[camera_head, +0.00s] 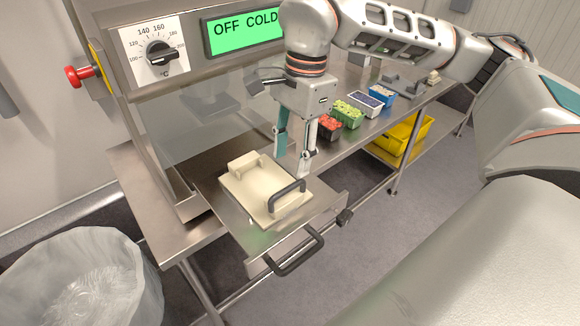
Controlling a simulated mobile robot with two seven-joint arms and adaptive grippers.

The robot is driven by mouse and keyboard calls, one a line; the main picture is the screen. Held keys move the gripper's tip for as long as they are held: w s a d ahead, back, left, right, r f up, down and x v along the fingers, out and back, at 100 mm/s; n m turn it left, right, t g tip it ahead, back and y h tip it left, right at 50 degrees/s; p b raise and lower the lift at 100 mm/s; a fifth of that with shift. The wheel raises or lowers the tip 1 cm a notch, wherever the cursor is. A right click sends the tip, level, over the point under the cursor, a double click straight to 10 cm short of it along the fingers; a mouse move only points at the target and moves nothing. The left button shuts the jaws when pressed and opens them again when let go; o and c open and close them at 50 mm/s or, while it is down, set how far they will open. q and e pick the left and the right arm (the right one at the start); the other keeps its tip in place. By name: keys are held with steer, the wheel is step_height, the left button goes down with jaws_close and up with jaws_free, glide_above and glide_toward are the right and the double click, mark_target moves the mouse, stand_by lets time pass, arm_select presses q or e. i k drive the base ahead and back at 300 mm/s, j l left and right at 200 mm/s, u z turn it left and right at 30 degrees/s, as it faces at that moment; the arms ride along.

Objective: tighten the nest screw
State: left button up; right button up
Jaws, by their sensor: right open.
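A cream nest block (248,188) with a raised step and a black handle (287,198) sits on the pulled-out metal drawer (235,222). My right gripper (293,166) points down, open and empty, above the right back edge of the nest block. Its fingers are apart, one teal and one pale. It is up and to the left of the black knob. My left gripper is out of view.
The machine has a temperature dial (160,55), a display reading OFF COLD (243,35) and a red button (78,76). The drawer pull (294,253) sticks out in front. Small bins (348,113) stand behind, a yellow crate (405,135) below, a bagged bin (82,280) at left.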

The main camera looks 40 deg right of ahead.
mark_target(343, 218)
steer(key=z, duration=1.25)
